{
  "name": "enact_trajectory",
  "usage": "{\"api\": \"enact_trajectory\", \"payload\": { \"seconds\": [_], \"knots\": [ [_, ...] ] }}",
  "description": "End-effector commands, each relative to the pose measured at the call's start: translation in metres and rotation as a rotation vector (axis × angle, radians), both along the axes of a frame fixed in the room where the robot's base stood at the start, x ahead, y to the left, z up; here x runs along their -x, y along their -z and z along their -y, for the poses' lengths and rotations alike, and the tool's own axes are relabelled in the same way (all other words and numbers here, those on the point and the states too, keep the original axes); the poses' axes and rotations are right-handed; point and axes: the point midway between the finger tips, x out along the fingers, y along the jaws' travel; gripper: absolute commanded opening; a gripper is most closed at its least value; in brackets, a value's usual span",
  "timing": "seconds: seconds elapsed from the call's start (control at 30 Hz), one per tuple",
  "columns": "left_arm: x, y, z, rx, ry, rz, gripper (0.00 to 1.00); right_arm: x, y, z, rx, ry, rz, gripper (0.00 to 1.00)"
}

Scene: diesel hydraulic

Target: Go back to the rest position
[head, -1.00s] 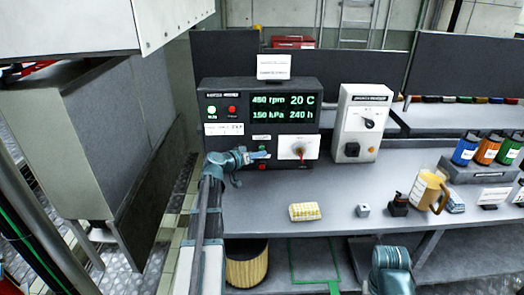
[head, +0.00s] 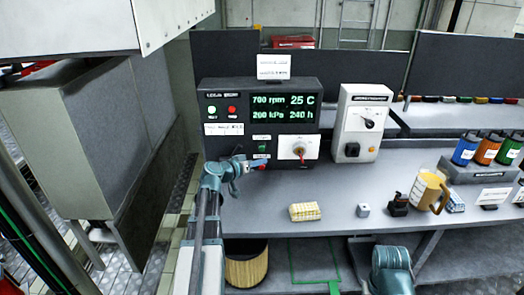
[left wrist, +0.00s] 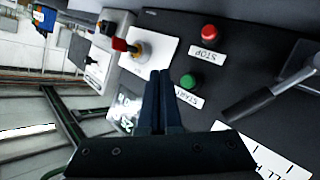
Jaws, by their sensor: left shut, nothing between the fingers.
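My left gripper (head: 250,163) is in front of the lower part of the dark control panel (head: 225,95), left of the rotary knob (head: 299,151). In the left wrist view its two dark fingers (left wrist: 160,74) are together, with nothing between them. A green START button (left wrist: 188,81) and a red STOP button (left wrist: 208,32) show on the panel beside the fingertips, apart from them. The display (head: 283,106) reads 700 rpm, 25 C, 200 kPa and 240 h. A teal part of my right arm shows at the bottom right of the head view; its gripper is out of view.
The grey bench (head: 260,205) carries a yellow-and-white block (head: 304,211), a small pale cube (head: 363,210) and a yellow mug (head: 428,191). A white switch box (head: 360,124) stands right of the panel. A wooden bin (head: 246,266) is under the bench.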

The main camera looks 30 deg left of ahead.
Motion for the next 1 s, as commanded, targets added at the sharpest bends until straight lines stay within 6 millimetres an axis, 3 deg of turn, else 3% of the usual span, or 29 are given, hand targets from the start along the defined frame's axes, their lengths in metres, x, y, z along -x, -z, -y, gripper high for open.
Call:
{"api": "enact_trajectory", "payload": {
  "seconds": [0.57,0.67,0.77,0.87,1.0],
  "knots": [
    [0.0,0.0,0.0,0.0,0.0,0.0,0.0,0.0,0.0,0.0,0.0,0.0,0.0,0.57],
    [-0.001,0.0,0.007,-0.001,0.013,-0.009,0.0,0.0,-0.002,0.0,0.0,0.0,0.0,0.57],
    [-0.001,0.004,0.04,-0.005,0.073,-0.055,0.0,0.0,-0.007,0.0,0.0,0.0,0.0,0.57],
    [0.003,0.014,0.1,-0.021,0.181,-0.153,0.0,0.0,-0.017,0.0,0.0,0.0,0.0,0.57],
    [0.029,0.036,0.199,-0.073,0.357,-0.354,0.0,0.0,-0.033,0.0,0.0,0.0,0.0,0.57]
  ]
}}
